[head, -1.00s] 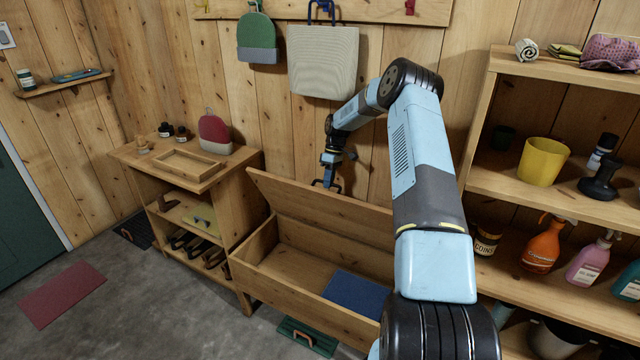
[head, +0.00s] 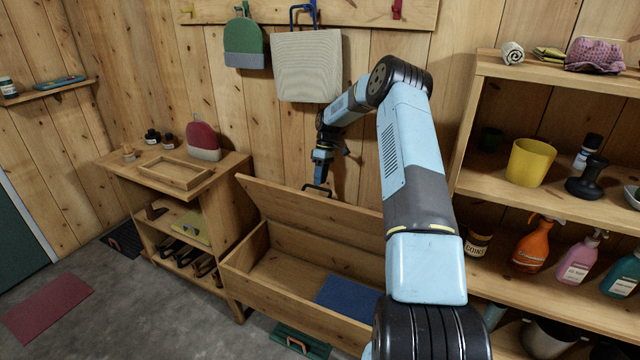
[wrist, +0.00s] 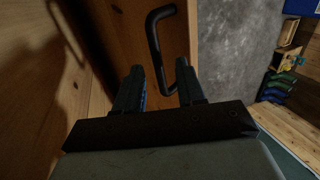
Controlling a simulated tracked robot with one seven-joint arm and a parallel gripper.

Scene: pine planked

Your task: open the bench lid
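The wooden bench lid (head: 300,209) stands raised and tilted above the bench (head: 262,293), and the bench's inside shows. A black handle (head: 318,190) sits at the lid's upper edge. My gripper (head: 322,178) is just above this handle, near the back wall. In the wrist view the handle (wrist: 153,42) is a bent black bar on the lid face (wrist: 124,30). My gripper's two fingers (wrist: 159,68) are apart there. The handle's near end reaches toward the gap between them; I cannot tell whether they touch it.
A blue pad (head: 350,297) lies inside the bench. A wooden cabinet (head: 225,172) stands at its left and a loaded shelf (head: 480,65) at its right. A bag (head: 306,66) hangs on the wall above the gripper. A green mat (head: 300,341) lies on the floor in front.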

